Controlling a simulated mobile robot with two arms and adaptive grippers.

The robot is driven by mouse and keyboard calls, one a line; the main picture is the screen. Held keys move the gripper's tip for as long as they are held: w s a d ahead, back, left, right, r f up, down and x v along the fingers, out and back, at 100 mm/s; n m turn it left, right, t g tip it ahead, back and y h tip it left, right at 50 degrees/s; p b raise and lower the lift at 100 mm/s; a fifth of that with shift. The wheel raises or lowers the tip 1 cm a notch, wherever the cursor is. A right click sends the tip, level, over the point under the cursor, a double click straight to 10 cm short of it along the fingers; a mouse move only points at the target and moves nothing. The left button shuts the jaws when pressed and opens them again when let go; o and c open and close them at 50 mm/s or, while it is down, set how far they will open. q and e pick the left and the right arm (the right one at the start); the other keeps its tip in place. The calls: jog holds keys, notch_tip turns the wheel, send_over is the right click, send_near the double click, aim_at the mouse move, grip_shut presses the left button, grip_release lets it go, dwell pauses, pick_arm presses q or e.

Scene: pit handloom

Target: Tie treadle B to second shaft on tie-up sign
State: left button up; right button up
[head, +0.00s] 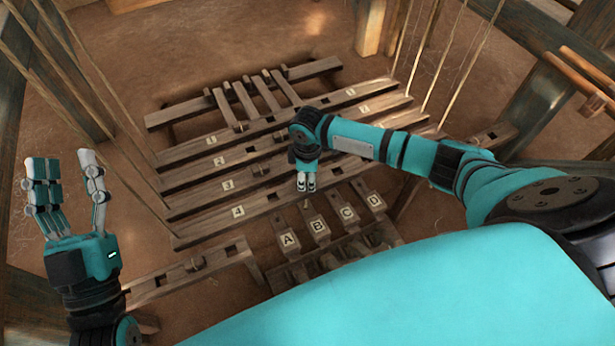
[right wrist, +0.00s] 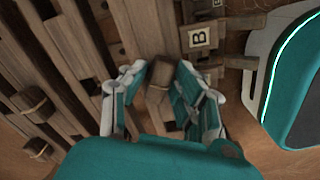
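Treadles A (head: 289,240), B (head: 318,228), C (head: 348,215) and D (head: 375,202) lie side by side at lower centre. Treadle B's label (right wrist: 198,37) also shows in the right wrist view. Above them run long wooden bars numbered 1 (head: 211,141), 2 (head: 219,161), 3 (head: 227,185) and 4 (head: 238,211). My right gripper (head: 306,184) points down over bar 4, near treadle B's far end. In the right wrist view its fingers flank a small wooden block with a cord band (right wrist: 158,90); whether they touch it is unclear. My left gripper (head: 66,185) is raised, open and empty. I see no tie-up sign.
Slanting cords hang at the left (head: 90,70) and right (head: 440,60). Wooden posts (head: 370,25) and a thick beam (head: 545,100) stand around the pit. A slatted wooden frame (head: 245,95) lies beyond the bars. Bare earth floor (head: 200,50) is clear at the back.

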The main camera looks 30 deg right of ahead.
jog(key=shift+o, duration=1.3)
jog(key=shift+r, duration=0.15)
notch_tip(320, 180, up, 12)
